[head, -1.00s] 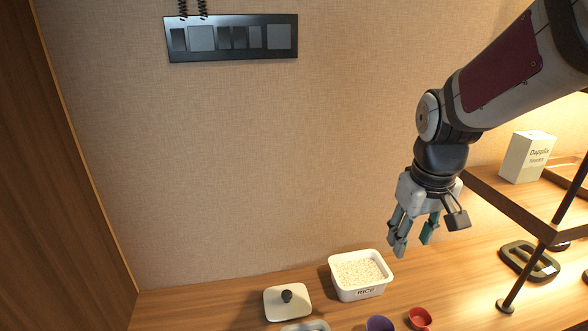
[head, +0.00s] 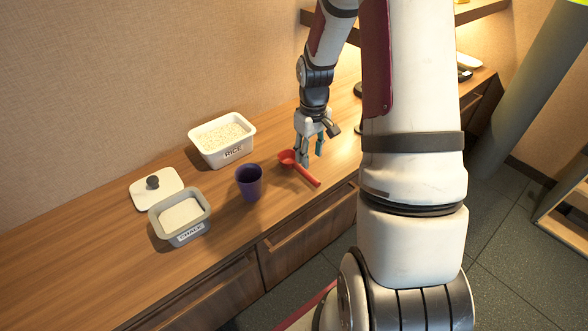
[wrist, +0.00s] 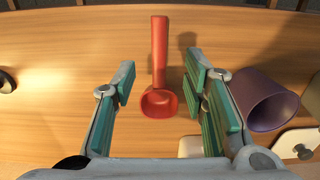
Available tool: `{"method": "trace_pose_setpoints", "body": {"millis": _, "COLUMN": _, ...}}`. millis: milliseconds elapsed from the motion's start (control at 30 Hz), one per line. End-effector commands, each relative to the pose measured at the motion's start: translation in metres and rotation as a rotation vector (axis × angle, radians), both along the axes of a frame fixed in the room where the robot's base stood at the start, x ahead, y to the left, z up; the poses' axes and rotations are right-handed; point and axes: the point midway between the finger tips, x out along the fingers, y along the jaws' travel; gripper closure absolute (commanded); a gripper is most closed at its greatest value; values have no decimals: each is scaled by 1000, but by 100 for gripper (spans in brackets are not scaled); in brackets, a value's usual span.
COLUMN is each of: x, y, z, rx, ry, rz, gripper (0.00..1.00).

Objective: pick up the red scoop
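The red scoop (head: 302,169) lies on the wooden counter, its bowl toward the wall and its handle toward the counter's front edge. In the wrist view the scoop (wrist: 159,70) shows between the two fingers, handle pointing up the picture and bowl nearest me. My gripper (head: 309,154) hangs over the counter by the scoop's bowl, pointing down. In the wrist view my gripper (wrist: 160,95) is open, with wide-apart teal-padded fingers and nothing held. The scoop appears apart from both fingers.
A purple cup (head: 249,182) stands left of the scoop; it is close to the right finger in the wrist view (wrist: 268,100). Further left are a white RICE container (head: 227,150), a grey labelled container (head: 185,230) and a white lid (head: 143,196). Counter is bare at far left.

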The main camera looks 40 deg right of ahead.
Motion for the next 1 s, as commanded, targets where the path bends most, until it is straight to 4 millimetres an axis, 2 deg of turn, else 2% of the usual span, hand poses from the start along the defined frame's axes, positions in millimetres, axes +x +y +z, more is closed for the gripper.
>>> {"method": "trace_pose_setpoints", "body": {"millis": 33, "x": 0, "y": 0, "z": -14, "rx": 1, "ry": 2, "rz": 1, "gripper": 60}}
{"method": "trace_pose_setpoints", "body": {"millis": 200, "x": 0, "y": 0, "z": -37, "rx": 0, "ry": 1, "rz": -1, "gripper": 60}}
{"method": "trace_pose_setpoints", "body": {"millis": 467, "x": 1, "y": 0, "z": -49, "rx": 0, "ry": -1, "rz": -1, "gripper": 60}}
{"method": "trace_pose_setpoints", "body": {"millis": 833, "x": 3, "y": -2, "z": -94, "rx": 0, "ry": 1, "rz": 0, "gripper": 60}}
{"method": "trace_pose_setpoints", "body": {"millis": 1000, "x": 4, "y": -2, "z": -96, "rx": -1, "ry": 0, "rz": -1, "gripper": 60}}
